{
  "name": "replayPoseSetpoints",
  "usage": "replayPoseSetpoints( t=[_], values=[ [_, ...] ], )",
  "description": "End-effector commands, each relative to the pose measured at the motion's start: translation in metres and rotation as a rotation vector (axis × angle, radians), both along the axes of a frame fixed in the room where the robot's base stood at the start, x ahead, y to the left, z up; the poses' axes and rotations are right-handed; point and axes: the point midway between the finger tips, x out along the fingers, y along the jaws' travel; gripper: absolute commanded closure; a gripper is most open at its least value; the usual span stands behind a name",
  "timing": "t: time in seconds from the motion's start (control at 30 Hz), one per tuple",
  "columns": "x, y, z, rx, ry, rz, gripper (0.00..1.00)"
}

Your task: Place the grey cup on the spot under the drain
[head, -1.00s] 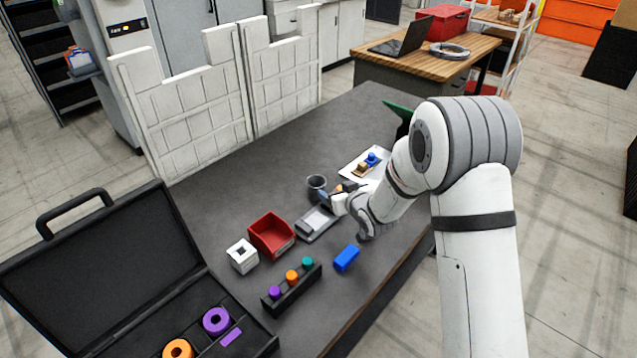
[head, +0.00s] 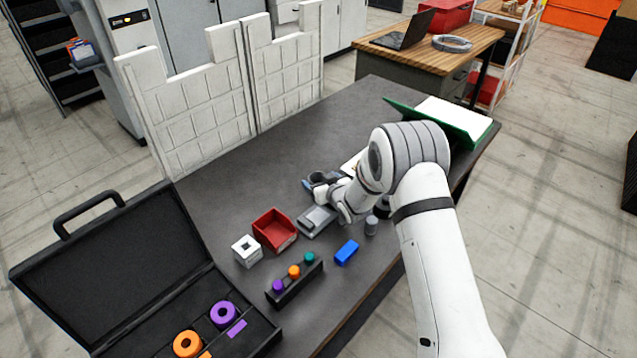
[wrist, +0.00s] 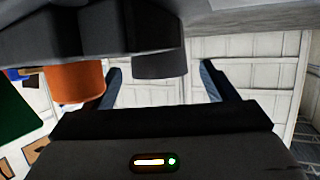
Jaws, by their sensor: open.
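The grey cup (head: 320,176) stands on the dark table towards the white wall panels in the head view. My gripper (head: 314,186) is open beside it, with bluish fingers close around the cup's place; contact cannot be told. In the wrist view, which looks upside down, the two fingers of my gripper (wrist: 162,88) are spread apart. A dark grey rounded body (wrist: 160,62), probably the cup, shows across the gap between them. I cannot make out the drain or the spot under it.
A flat grey device (head: 316,221), a red bin (head: 275,231), a white block (head: 246,250) and a blue block (head: 346,252) lie nearby. A small grey cylinder (head: 371,226) stands below my arm. An orange cylinder (wrist: 75,83) shows left in the wrist view. White panels (head: 190,105) stand behind.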

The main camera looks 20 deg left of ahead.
Motion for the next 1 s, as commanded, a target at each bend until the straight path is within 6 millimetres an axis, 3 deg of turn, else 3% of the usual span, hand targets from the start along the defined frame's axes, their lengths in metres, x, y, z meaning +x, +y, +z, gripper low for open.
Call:
replayPoseSetpoints(
  t=[0.23, 0.8, 1.0],
  values=[
    [0.0008, 0.0001, -0.0003, 0.0, 0.0, -0.001, 0.23],
    [0.0011, -0.0007, -0.0002, 0.0, 0.0, -0.002, 0.69],
    [0.0012, -0.0009, 0.0001, 0.0, 0.0, -0.002, 0.73]
  ],
)
